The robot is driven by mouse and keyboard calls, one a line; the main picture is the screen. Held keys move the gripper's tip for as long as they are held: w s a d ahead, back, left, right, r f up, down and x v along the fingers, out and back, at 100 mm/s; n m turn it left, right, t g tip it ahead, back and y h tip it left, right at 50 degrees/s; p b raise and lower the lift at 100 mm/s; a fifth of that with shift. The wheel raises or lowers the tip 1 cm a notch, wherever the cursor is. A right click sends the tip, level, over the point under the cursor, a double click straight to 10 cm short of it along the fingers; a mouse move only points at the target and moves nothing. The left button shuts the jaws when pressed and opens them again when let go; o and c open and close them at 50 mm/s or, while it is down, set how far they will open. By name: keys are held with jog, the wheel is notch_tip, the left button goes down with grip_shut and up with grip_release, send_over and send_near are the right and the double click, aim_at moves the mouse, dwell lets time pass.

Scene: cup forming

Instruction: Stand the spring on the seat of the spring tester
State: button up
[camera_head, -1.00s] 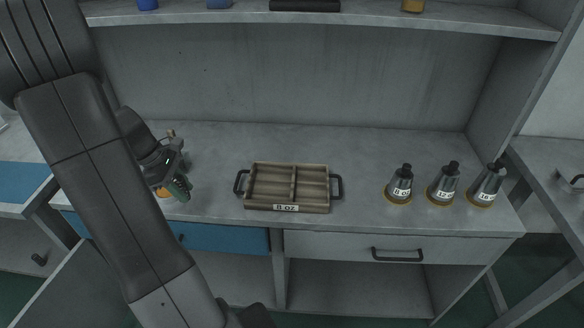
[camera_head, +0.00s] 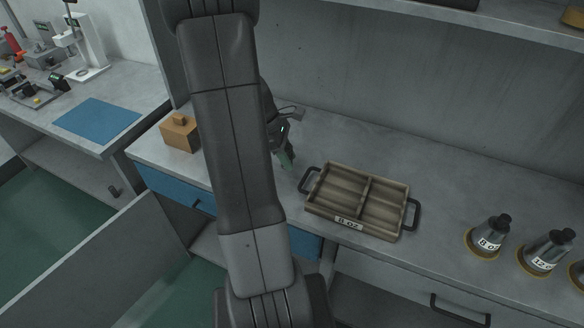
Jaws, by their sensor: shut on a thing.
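My gripper (camera_head: 285,157) is beside my arm, above the main bench and left of the wooden tray. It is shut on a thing. That thing is small, dark and partly hidden, so the spring's shape cannot be made out. A white upright stand (camera_head: 92,48) with a post and a flat base, which looks like the spring tester, stands on the left bench, far from my gripper.
The wooden tray (camera_head: 345,223) marked 8 oz is on the main bench, with metal cones (camera_head: 489,236) to its right. An orange-brown block (camera_head: 180,133) sits at the bench's left end. The left bench has a blue mat (camera_head: 97,120) and several small devices (camera_head: 33,92).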

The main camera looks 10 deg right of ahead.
jog(key=shift+f, duration=2.05)
jog(key=shift+f, duration=0.1)
jog(key=o, duration=0.5)
jog(key=shift+f, duration=0.1)
jog(key=o, duration=0.4)
jog(key=shift+o, duration=0.2)
